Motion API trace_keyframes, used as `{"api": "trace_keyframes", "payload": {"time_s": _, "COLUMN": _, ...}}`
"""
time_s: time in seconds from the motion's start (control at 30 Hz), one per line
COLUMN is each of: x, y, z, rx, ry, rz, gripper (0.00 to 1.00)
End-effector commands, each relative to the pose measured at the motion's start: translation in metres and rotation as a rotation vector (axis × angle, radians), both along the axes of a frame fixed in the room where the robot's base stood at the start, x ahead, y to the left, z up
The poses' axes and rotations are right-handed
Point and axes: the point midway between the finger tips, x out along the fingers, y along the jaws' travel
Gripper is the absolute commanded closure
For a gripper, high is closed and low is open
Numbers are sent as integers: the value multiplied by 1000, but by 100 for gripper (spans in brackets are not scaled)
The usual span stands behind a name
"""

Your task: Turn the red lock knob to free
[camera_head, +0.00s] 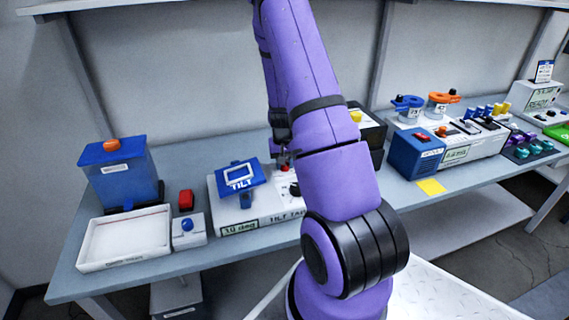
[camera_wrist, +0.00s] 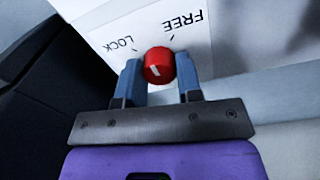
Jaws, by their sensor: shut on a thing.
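The red lock knob (camera_wrist: 158,62) sits on a white panel (camera_wrist: 112,24) between the two blue-grey fingers of my gripper (camera_wrist: 159,82), which is shut on it. The panel's labels LOCK and FREE appear upside down in the wrist view, LOCK at the left and FREE at the right. A short white mark shows on the knob's face; I cannot tell which label it points to. In the head view, the knob (camera_head: 284,168) is small beneath my gripper (camera_head: 283,155), on the white tilt table unit (camera_head: 268,208) with its blue TILT plate (camera_head: 240,176).
A black box (camera_head: 372,138) stands right behind my arm. A blue bin (camera_head: 120,172), a white tray (camera_head: 125,240) and a small box with a blue button (camera_head: 188,232) are at the left. Blue and white equipment (camera_head: 447,145) stands at the right, near a yellow note (camera_head: 431,187).

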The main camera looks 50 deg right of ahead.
Motion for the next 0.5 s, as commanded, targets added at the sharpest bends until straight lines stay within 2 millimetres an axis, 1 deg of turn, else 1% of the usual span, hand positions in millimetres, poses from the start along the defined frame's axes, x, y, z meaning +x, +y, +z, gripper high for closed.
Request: {"api": "trace_keyframes", "payload": {"time_s": 0.5, "x": 1, "y": -1, "z": 0, "rx": -1, "ry": -1, "rz": -478, "gripper": 91}}
